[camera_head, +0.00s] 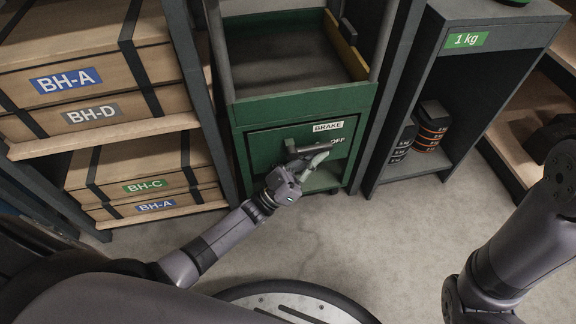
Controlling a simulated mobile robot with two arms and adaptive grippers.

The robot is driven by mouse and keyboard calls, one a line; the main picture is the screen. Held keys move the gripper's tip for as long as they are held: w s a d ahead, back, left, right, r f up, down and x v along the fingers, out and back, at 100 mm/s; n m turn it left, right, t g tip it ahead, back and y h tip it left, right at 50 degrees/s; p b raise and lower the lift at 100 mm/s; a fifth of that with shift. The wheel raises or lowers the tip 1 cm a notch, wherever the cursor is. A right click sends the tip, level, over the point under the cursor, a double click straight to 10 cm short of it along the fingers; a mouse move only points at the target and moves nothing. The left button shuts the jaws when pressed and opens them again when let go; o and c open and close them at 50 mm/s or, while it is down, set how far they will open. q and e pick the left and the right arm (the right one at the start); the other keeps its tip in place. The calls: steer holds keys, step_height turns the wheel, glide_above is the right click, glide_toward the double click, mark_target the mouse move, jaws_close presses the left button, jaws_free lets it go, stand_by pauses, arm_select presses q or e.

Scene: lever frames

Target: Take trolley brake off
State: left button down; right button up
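The green trolley (248,115) stands in the middle of the view, between two shelving units. Its front panel carries a white BRAKE label (328,126) and the word OFF (337,141) below it, partly covered. My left gripper (318,156) is at the front panel, just below the BRAKE label and over the left side of the word OFF. Its fingers point right along the panel. The brake lever cannot be told apart from the fingers, so I cannot tell whether they touch or hold it. My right arm shows at the right, but its gripper is not in view.
Left, a shelf holds wooden crates (125,80) labelled BH-A, BH-D and BH-C. Right, a grey shelf (462,65) marked 1 kg holds black weights (432,122) with orange bands. The concrete floor (385,235) in front is clear.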

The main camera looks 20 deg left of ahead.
arm_select(q)
steer(key=v, duration=1.2)
steer(key=shift+r, duration=0.1)
